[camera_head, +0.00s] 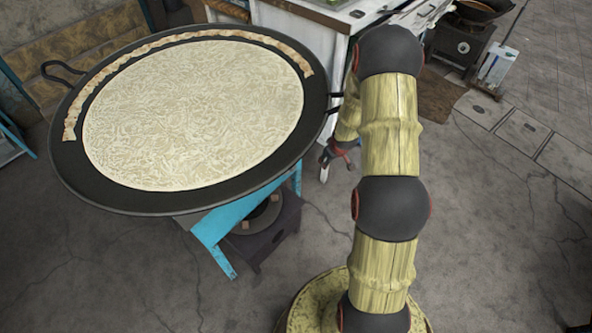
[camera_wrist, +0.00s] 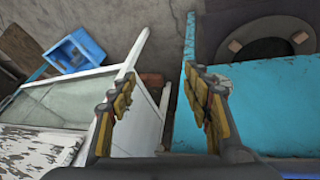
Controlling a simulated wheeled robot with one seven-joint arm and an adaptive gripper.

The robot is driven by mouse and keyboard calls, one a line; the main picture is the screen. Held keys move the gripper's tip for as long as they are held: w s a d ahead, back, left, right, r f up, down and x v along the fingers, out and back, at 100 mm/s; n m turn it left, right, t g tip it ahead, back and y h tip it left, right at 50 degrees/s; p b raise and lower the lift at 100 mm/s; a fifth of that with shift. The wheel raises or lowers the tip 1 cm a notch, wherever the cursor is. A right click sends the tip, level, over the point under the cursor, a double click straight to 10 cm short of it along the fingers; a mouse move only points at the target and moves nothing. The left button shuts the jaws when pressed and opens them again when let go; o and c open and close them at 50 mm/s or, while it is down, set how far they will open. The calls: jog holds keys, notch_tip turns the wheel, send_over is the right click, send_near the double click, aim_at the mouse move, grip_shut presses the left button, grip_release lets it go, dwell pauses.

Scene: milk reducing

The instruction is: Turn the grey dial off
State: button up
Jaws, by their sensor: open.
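My gripper (camera_wrist: 160,88) is open and empty in the wrist view, with one finger on each side and a gap between. It also shows small in the head view (camera_head: 338,153), beside the pan's right edge. A small grey-white piece (camera_wrist: 223,82) shows just behind the right finger, at the edge of the blue stand (camera_wrist: 255,115). It may be the grey dial, but the finger partly hides it and its setting cannot be read. I cannot make out the dial in the head view. I cannot tell whether the finger touches the piece.
A wide black pan (camera_head: 120,203) of pale milk sits on the blue stand, above a dark burner (camera_head: 263,215). A white cabinet (camera_head: 312,45) stands behind. A white-framed glass piece (camera_wrist: 75,105) lies left of my gripper. Floor at the right (camera_head: 500,220) is clear.

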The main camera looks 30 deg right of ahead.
jog(key=w+d+f+n+t, duration=0.1)
jog(key=w+f+n+t, duration=0.15)
jog(key=w+f, duration=0.3)
jog(key=n+t+y+p, duration=0.1)
jog(key=n+t+y, duration=0.2)
jog(key=t+y, duration=0.6)
send_near(294, 169)
jog(key=w+a+t+h, duration=0.1)
jog(key=a+t+h, duration=0.1)
jog(key=shift+g, duration=0.25)
jog(key=b+x, duration=0.1)
jog(key=x, duration=0.6)
jog(key=shift+d+f, duration=0.1)
jog(key=c, duration=1.2)
jog(key=shift+o, duration=0.2)
